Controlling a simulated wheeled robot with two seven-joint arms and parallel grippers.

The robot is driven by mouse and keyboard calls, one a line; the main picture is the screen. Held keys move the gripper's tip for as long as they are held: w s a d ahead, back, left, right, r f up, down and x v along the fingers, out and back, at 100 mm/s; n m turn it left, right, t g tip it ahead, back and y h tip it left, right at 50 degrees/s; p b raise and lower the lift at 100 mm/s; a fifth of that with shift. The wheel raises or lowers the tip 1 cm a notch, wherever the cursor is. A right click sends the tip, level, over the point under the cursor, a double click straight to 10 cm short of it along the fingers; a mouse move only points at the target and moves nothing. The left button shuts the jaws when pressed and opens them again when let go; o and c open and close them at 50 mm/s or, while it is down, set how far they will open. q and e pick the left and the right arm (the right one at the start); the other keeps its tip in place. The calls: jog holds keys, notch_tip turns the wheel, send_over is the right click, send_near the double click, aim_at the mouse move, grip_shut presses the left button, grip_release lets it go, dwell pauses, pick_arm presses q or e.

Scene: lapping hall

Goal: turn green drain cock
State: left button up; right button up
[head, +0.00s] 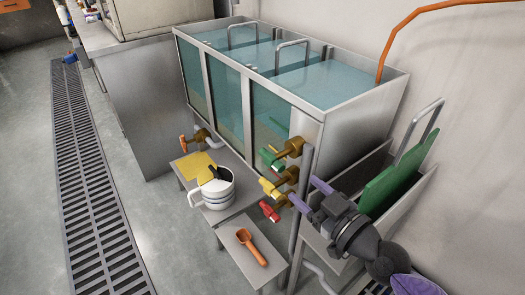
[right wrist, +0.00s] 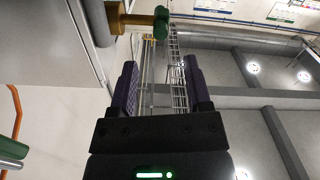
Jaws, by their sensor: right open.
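The green drain cock (head: 272,159) sticks out from a brass fitting at the near lower corner of the glass-sided tank. In the right wrist view its green handle (right wrist: 160,23) shows at the top, beyond the fingertips, on a brass stem. My right gripper (head: 310,194) is open and empty, to the right of and lower in the picture than the green cock, apart from it. Its two purple fingers (right wrist: 161,85) are spread wide in the right wrist view. My left gripper is in neither view.
A yellow cock (head: 268,187) and a red cock (head: 268,210) sit below the green one. An orange-handled cock (head: 184,144) is farther left. A green board (head: 400,180) stands in a trough at right.

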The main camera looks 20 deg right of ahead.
aim_at(277, 166)
jog(key=x, duration=0.9)
jog(key=shift+w+f, duration=0.1)
grip_shut()
